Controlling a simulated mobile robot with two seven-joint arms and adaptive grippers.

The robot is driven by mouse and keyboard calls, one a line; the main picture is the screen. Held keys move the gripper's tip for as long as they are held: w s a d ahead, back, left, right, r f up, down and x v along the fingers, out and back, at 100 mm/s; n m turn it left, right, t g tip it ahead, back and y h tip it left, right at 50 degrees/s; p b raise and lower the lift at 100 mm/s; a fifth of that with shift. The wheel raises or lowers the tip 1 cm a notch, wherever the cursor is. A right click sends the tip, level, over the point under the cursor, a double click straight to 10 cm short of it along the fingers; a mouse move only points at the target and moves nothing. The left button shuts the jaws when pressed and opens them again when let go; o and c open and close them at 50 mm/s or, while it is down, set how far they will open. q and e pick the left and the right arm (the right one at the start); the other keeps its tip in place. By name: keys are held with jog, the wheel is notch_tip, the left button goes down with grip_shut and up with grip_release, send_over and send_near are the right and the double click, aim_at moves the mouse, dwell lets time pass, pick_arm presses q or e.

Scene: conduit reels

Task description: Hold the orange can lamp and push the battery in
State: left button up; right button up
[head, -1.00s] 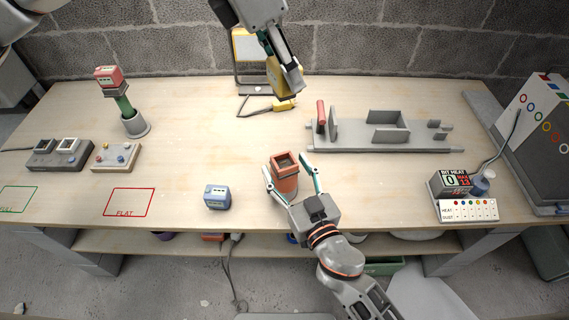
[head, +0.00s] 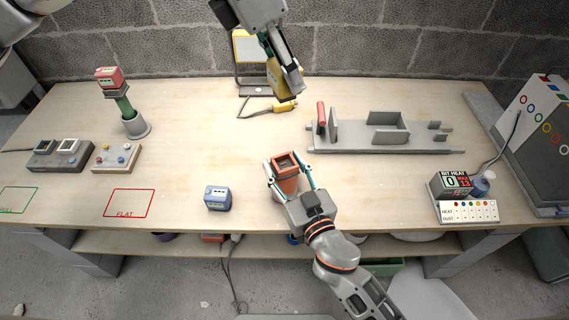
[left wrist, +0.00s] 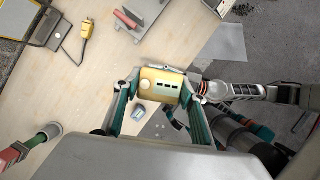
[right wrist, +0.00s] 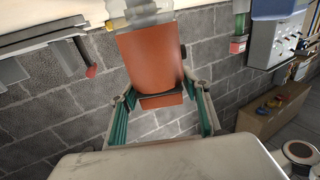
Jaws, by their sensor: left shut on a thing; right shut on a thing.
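The orange can lamp (head: 287,183) is near the front middle of the table with its square open socket facing up. It also shows in the right wrist view (right wrist: 150,62), with a grey end at the top of that picture. My right gripper (head: 290,171) is shut on the lamp from the front. My left gripper (head: 283,90) is shut on a yellow battery (head: 277,82), held in the air behind the lamp. The yellow battery fills the left wrist view's middle (left wrist: 159,86). I cannot tell whether the lamp touches the table.
A blue battery (head: 217,198) stands left of the lamp. A grey fixture (head: 352,136) lies to the right. A yellow plug (head: 284,106) lies behind. A heat display (head: 455,184) stands at right.

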dwell(0.3)
pick_arm(q)
send_over(292, 160)
jog(key=a, duration=0.2)
notch_tip(292, 160, down, 14)
jog(key=shift+s, duration=0.3)
jog(key=shift+d+f, duration=0.1)
jog(key=shift+f, duration=2.8)
jog(key=shift+f, duration=0.5)
jog(key=o, duration=1.4)
jog(key=shift+c, duration=0.2)
jog(key=v, duration=1.2)
